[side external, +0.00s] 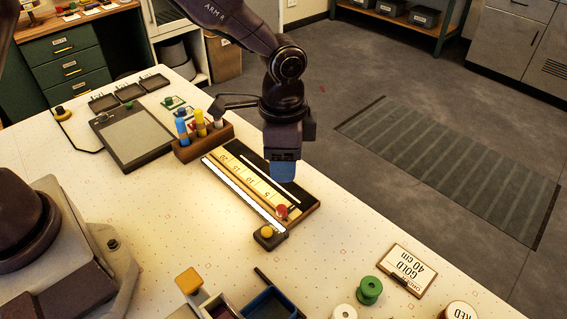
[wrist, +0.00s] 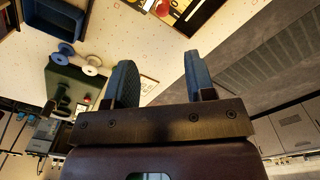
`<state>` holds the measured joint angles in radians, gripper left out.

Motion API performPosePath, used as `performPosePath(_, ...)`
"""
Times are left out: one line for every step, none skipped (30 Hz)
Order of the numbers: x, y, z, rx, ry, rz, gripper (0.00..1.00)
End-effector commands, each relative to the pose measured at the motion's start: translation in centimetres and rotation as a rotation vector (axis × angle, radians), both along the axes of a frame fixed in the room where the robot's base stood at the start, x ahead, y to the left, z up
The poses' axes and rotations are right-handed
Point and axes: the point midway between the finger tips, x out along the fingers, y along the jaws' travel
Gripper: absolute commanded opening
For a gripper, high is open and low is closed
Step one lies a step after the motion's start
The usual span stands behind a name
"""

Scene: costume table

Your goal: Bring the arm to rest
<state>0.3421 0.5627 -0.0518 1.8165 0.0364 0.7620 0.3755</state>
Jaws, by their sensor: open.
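My gripper (side external: 283,178) hangs above the wooden measuring board (side external: 305,212), its blue fingertips over the dark strip beside the scale. In the wrist view, the two blue fingers (wrist: 158,82) stand apart with nothing between them, so my gripper is open and empty. The board carries a numbered scale (side external: 240,175) and a red piece (side external: 282,211) at its near end. A small dark block with a yellow knob (side external: 267,231) sits at the end of the white strip. The gripper hides part of the board.
A wooden holder (side external: 188,150) with coloured bottles stands behind the board. A grey pad (side external: 135,136) lies beyond. A green spool (side external: 369,290), a GOLD 40 cm card (side external: 407,268) and a blue tray (side external: 270,304) are at the near side. The table's right edge borders open floor.

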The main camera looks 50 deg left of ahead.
Motion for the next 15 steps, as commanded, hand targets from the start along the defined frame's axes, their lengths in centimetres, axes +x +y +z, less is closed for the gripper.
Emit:
performPosePath(0.0, 0.0, 0.0, 0.0, 0.0, 0.0, 0.5)
performPosePath(0.0, 0.0, 0.0, 0.0, 0.0, 0.0, 0.5)
performPosePath(0.0, 0.0, 0.0, -0.001, -0.001, 0.0, 0.5)
performPosePath(0.0, 0.0, 0.0, -0.001, -0.001, 0.0, 0.5)
performPosePath(0.0, 0.0, 0.0, -0.001, -0.001, 0.001, 0.5)
performPosePath(0.0, 0.0, 0.0, -0.001, -0.001, 0.005, 0.5)
performPosePath(0.0, 0.0, 0.0, 0.001, 0.001, 0.014, 0.5)
performPosePath(-0.1, 0.0, 0.0, 0.001, 0.004, 0.027, 0.5)
performPosePath(-0.7, 0.3, -0.4, 0.01, 0.026, 0.054, 0.5)
performPosePath(-1.4, 0.6, -0.7, 0.019, 0.046, 0.073, 0.5)
performPosePath(-2.1, 0.9, -0.4, 0.026, 0.057, 0.097, 0.5)
performPosePath(-2.8, 1.5, 0.4, 0.028, 0.058, 0.13, 0.5)
performPosePath(-3.3, 1.9, 1.1, 0.029, 0.056, 0.153, 0.5)
performPosePath(-3.7, 2.4, 1.8, 0.028, 0.051, 0.178, 0.5)
performPosePath(-4.3, 3.1, 2.9, 0.025, 0.042, 0.212, 0.5)
